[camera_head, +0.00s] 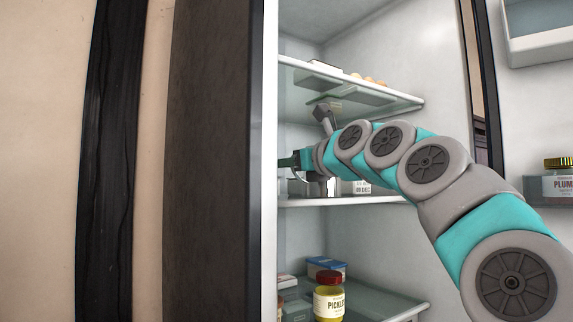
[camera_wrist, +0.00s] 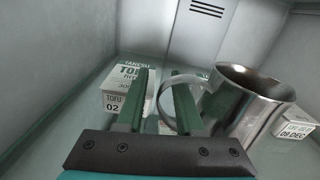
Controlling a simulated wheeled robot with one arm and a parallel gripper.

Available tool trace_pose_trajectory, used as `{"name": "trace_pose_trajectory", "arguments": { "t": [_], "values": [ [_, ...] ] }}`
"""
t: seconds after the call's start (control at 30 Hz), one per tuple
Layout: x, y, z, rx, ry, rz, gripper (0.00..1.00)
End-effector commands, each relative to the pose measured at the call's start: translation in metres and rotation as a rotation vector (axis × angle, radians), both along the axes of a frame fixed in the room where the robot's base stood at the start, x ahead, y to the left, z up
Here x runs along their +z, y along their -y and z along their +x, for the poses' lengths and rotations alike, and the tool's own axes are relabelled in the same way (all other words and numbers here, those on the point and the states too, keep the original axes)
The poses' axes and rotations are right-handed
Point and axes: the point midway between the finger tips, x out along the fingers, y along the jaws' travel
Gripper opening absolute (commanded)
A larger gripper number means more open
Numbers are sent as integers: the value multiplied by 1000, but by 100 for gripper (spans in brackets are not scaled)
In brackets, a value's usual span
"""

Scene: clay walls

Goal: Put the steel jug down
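The steel jug (camera_wrist: 245,100) is at the right in the wrist view, with its handle loop toward my gripper. My gripper (camera_wrist: 162,80) has its two green fingers apart, one on each side of the handle's outer bar, with gaps visible beside it. The right finger reaches into the loop. In the head view the jug (camera_head: 320,188) is partly hidden by my arm and appears to stand on the middle fridge shelf (camera_head: 345,201). My gripper (camera_head: 294,161) shows only partly there, at the fridge's left edge.
A tofu box (camera_wrist: 117,100) is left of the fingers, and another white box (camera_wrist: 294,122) is behind the jug at right. An upper glass shelf (camera_head: 355,90) holds eggs above my arm. A pickle jar (camera_head: 329,298) stands on the shelf below. A dark panel (camera_head: 210,160) blocks the left.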

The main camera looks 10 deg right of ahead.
Motion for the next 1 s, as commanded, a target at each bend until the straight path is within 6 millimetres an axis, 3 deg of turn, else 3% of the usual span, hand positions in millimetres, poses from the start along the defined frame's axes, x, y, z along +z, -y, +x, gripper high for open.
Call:
{"name": "trace_pose_trajectory", "arguments": {
  "t": [0.2,0.37,0.8,1.0],
  "values": [
    [0,1,-2,0,0,0,36],
    [1,8,-15,-1,3,1,36],
    [1,40,-87,-2,2,1,36],
    [0,48,-105,1,-1,0,36]
  ]
}}
